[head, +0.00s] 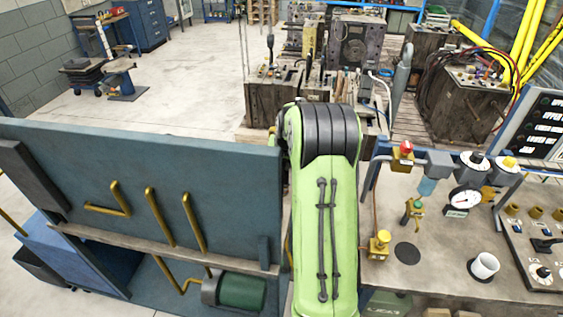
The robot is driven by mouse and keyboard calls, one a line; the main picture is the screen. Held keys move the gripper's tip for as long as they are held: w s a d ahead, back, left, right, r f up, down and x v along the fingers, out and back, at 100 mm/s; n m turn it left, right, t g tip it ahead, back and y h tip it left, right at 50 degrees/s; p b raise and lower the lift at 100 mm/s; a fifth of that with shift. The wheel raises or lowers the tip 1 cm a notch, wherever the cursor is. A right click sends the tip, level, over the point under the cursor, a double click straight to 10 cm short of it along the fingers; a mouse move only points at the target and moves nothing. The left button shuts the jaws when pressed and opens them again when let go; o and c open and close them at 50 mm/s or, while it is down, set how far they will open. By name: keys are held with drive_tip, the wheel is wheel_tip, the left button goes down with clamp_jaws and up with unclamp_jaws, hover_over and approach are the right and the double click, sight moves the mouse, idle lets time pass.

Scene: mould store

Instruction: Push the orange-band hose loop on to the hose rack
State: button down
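I cannot make out the orange-band hose loop in the head view. No part in view is plainly the hose rack; a blue upright panel (230,175) at the left carries several bent yellow bars, and I cannot tell whether it belongs to the rack. My green arm rises through the middle of the view and hides what is behind it. My gripper is not in view.
Behind are several heavy moulds (357,45) and dark hoses (438,85). Open floor (190,90) lies at the back left.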

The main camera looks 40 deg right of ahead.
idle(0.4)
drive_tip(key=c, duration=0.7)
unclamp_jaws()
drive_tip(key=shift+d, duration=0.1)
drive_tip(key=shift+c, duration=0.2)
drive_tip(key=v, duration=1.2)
